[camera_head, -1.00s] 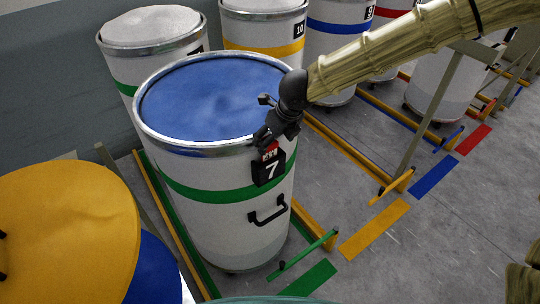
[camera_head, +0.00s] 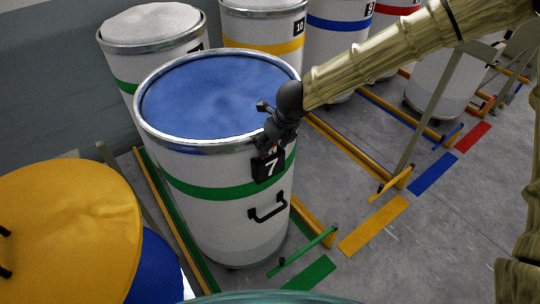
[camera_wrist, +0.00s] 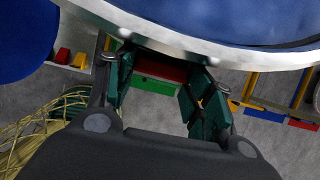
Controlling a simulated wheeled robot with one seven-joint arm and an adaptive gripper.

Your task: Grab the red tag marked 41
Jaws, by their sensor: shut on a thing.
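The red tag (camera_wrist: 162,70) shows in the wrist view as a dark red strip between the green-padded fingers of my gripper (camera_wrist: 158,82). My gripper is shut on it, just below the rim of the barrel. In the head view my gripper (camera_head: 268,140) is at the front right of the barrel (camera_head: 220,215) with the blue top and green band. Only a sliver of red shows there, above the black plate (camera_head: 268,167) marked 7. The fingers hide most of the tag, and its number cannot be read.
A yellow round lid (camera_head: 70,230) lies at the left. More barrels (camera_head: 265,30) stand behind in a row. Yellow floor rails (camera_head: 345,145) and a green bar (camera_head: 303,250) lie to the right, with open grey floor beyond.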

